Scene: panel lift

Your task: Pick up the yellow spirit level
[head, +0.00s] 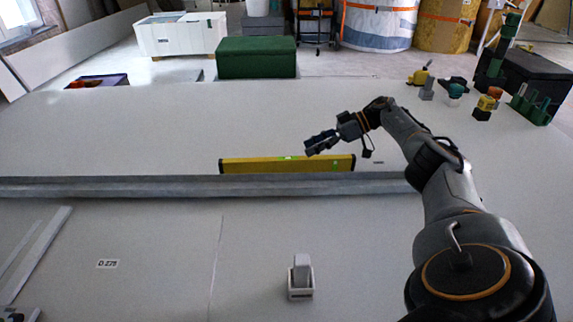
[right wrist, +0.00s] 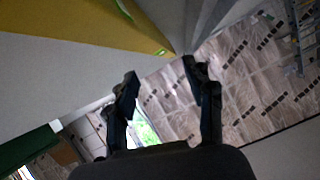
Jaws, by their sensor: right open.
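The yellow spirit level (head: 255,165) lies lengthwise across the pale panel in the head view, just behind a long grey metal rail (head: 150,187). A green vial shows near its middle. My right gripper (head: 308,147) is just above and behind the right half of the level, apart from it as far as I can tell. In the right wrist view the right gripper (right wrist: 160,75) has its two fingers spread with nothing between them. The level's yellow side (right wrist: 100,22) fills the upper left there, beyond the left finger. My left gripper is not in view.
Several tools, including a yellow-and-black one (head: 485,107), stand at the panel's right back. A grey holder (head: 301,277) stands at the front. A green box (head: 256,57) is behind the panel. The panel behind and left of the level is clear.

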